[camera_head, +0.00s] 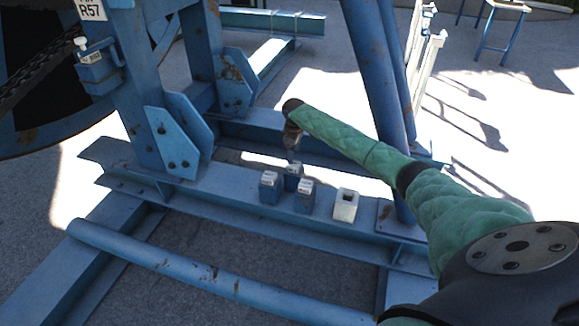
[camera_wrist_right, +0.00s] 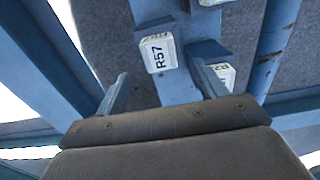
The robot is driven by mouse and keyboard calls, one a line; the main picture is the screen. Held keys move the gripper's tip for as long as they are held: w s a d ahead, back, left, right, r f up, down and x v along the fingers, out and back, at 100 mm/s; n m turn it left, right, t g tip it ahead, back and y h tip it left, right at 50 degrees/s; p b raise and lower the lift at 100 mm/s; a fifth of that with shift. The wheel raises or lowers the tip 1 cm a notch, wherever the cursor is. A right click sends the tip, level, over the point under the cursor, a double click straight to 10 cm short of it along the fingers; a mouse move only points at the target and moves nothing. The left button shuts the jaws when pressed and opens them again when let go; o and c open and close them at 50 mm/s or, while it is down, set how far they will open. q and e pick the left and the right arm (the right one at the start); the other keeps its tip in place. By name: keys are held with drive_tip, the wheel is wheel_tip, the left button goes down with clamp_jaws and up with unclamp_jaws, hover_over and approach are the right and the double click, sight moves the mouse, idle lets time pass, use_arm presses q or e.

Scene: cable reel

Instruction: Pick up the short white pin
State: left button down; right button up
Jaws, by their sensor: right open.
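A small white knob-topped pin (camera_head: 81,43) stands on the labelled blue box on the blue post at upper left in the head view; I cannot tell if it is the short white pin. My right gripper (camera_head: 292,153) reaches down over the small blue blocks on the beam, far to the right of that knob. My left gripper is out of view.
Labelled blue blocks (camera_head: 269,187) and a white block with a dark opening (camera_head: 345,205) stand on the blue beam (camera_head: 230,207). Blue struts (camera_head: 372,70) rise behind my right arm. A blue tube (camera_head: 200,272) lies in front. Open ground is at right.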

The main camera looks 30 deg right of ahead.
sight(294, 164)
drive_tip(key=shift+s+f, duration=0.2)
drive_tip(key=shift+f, duration=0.6)
wheel_tip(294, 164, down, 4)
drive_tip(key=shift+w+d+r+p, duration=0.1)
drive_tip(key=shift+w+r+p, duration=0.05)
drive_tip(key=shift+p, duration=0.3)
drive_tip(key=shift+f, duration=0.8)
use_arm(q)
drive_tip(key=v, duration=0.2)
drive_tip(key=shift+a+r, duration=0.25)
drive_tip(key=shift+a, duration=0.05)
use_arm(e)
drive_tip(key=shift+r, duration=0.1)
drive_tip(key=c, duration=1.4)
